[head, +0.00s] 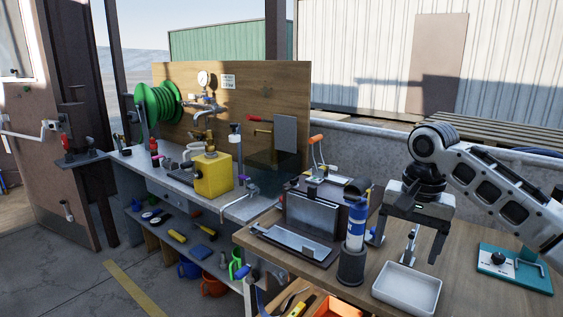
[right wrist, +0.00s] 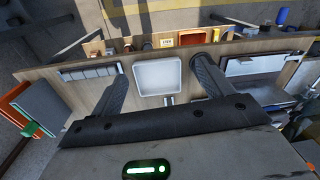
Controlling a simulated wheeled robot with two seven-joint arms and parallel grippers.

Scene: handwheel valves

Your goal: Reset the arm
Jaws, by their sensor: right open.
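My right gripper (head: 405,247) hangs over the wooden bench at the right of the head view, fingers pointing down and spread apart. Nothing is between its fingers. My white right arm (head: 490,185) reaches in from the right edge. The gripper hangs just behind a white tray (head: 405,290). In the right wrist view, the gripper's fingers (right wrist: 162,72) stand wide on either side of the same tray (right wrist: 157,76), which is seen beyond them. My left gripper is in neither view.
The wooden bench (head: 455,262) also bears a blue-and-white canister (head: 355,225), a metal box (head: 312,222) and a teal board (head: 515,268). Further left, a grey workbench carries a yellow block (head: 213,175) and piping before a wooden panel (head: 240,85) with a green hose reel (head: 158,103).

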